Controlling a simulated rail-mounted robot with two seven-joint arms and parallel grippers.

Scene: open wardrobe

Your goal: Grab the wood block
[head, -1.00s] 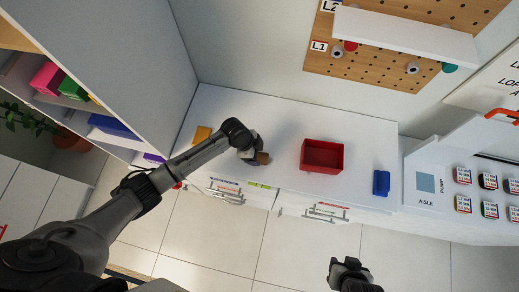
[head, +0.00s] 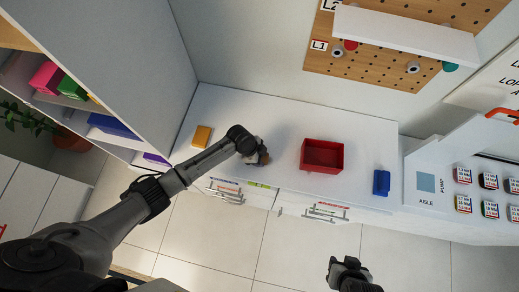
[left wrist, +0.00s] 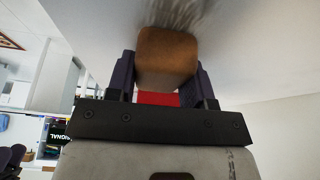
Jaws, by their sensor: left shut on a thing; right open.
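The wood block (left wrist: 167,58) is brown with rounded edges. In the left wrist view it sits between the two dark fingers of my left gripper (left wrist: 163,85), which is shut on it. In the head view my left gripper (head: 258,155) is over the white counter, left of the red bin, and the block (head: 264,160) shows as a small brown patch at its tip. I cannot tell whether the block touches the counter. My right gripper (head: 350,272) is open and empty, in front of the counter above the floor.
A red open bin (head: 322,168) stands on the white counter (head: 235,105). A blue item (head: 381,183) lies to its right, and a yellow-orange item (head: 202,136) lies at the left. A pegboard with a white shelf (head: 405,37) hangs above. The counter behind the gripper is clear.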

